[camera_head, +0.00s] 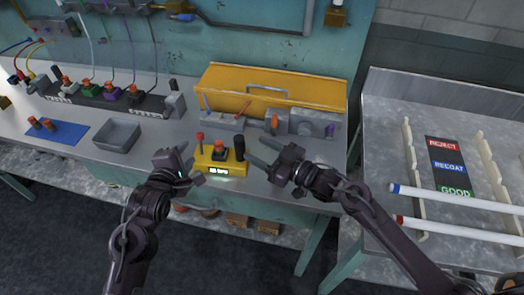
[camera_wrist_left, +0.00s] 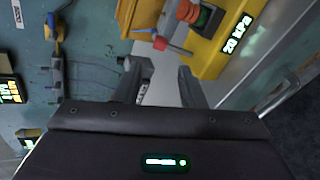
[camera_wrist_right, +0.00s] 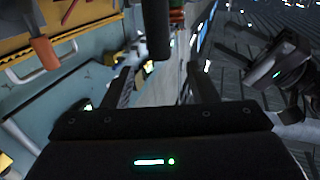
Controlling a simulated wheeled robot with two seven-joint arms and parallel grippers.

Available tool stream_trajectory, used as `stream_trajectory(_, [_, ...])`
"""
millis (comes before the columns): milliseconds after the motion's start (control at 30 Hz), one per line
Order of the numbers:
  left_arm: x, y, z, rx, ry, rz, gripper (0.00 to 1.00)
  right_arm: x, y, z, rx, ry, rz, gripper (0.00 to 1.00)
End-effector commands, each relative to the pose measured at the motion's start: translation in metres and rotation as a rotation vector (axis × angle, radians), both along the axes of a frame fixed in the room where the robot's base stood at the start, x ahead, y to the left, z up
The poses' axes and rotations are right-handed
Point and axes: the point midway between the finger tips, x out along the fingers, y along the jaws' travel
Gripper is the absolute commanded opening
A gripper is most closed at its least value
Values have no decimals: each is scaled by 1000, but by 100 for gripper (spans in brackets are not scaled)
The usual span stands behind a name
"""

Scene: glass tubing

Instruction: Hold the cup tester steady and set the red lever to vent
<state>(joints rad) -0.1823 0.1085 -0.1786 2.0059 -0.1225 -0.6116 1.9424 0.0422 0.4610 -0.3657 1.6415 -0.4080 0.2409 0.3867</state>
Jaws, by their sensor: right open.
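The yellow cup tester (camera_head: 222,168) sits on the bench, with a lit display that reads 20 kPa in the left wrist view (camera_wrist_left: 236,35). The red lever (camera_head: 200,138) stands at its left end; its round knob shows in the left wrist view (camera_wrist_left: 160,43). My left gripper (camera_head: 190,164) is open and empty, just left of the lever. My right gripper (camera_head: 260,151) is open and empty, right of the handle.
A yellow toolbox (camera_head: 290,88) and grey fixtures (camera_head: 305,122) stand behind the tester. A grey tray (camera_head: 117,135) and blue mat (camera_head: 58,132) lie left. A side table (camera_head: 390,110) at right holds a REJECT/RECOAT/GOOD board (camera_head: 448,165) and white tubes (camera_head: 450,198).

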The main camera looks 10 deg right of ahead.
Motion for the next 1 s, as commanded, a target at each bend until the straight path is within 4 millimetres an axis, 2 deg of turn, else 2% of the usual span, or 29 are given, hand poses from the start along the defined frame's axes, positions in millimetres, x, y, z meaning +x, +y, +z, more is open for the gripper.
stream_trajectory(500, [0,0,0,0,0,0,36,47,49,1,1,-3,-3,53])
stream_trajectory(900, [0,0,0,0,0,0,36,52,55,0,-2,-2,-2,53])
stream_trajectory(1000, [0,0,0,0,0,0,36,51,55,0,-1,-1,-2,40])
